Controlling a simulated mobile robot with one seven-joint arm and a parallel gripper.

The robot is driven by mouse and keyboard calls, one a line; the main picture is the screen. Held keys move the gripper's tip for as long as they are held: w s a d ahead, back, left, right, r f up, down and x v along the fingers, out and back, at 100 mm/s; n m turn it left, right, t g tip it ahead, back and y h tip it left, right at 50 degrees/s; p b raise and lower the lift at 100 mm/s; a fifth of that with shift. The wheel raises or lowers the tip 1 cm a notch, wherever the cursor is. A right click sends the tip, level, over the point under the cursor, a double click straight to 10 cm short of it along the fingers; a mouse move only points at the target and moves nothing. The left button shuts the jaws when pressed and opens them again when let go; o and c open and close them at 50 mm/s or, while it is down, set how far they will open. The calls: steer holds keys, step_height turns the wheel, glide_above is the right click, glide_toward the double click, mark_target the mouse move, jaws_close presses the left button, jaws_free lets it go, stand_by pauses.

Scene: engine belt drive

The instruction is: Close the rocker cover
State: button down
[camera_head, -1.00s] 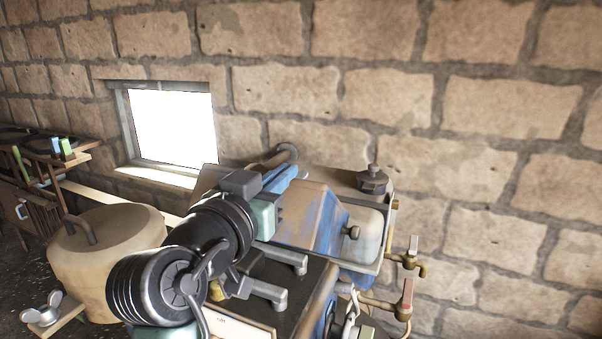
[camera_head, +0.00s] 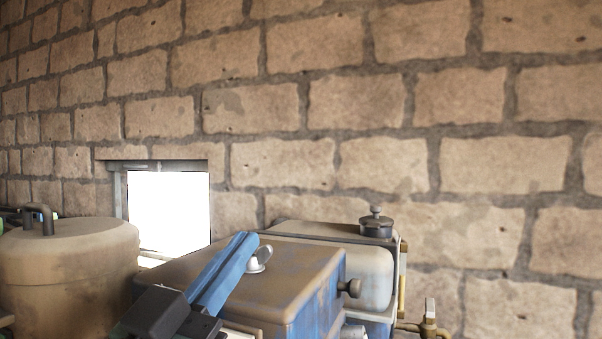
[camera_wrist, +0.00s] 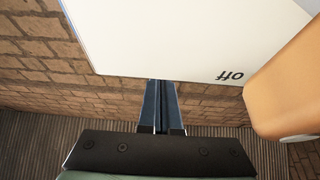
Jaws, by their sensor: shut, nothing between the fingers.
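The engine shows in the head view as a worn blue housing with a tan top (camera_head: 305,275) and a dark side knob. I cannot tell for sure which part is the rocker cover or how far it stands open. My gripper (camera_head: 238,255) is at the lower left of the housing, its blue fingers pointing up and right across the tan top. I cannot tell whether they touch it. In the wrist view the fingers (camera_wrist: 161,105) lie side by side, shut and empty. Beyond them is a white panel (camera_wrist: 190,35) with upside-down "off" lettering; contact is unclear.
A tan rounded part (camera_wrist: 290,80) is close at the wrist view's right. In the head view, a large lidded tan drum (camera_head: 70,265) stands left, a tank with a dark cap (camera_head: 376,225) behind right, and a brass tap (camera_head: 430,325) low right. A stone wall closes off the back.

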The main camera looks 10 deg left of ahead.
steer(key=shift+s+a+f+b, duration=0.1)
steer(key=shift+s+f+b, duration=0.25)
steer(key=shift+f+b, duration=0.3)
steer(key=shift+s+a+f+b, duration=0.1)
steer(key=shift+s+f+b, duration=0.25)
steer(key=shift+f+b, duration=0.2)
steer(key=shift+r, duration=0.1)
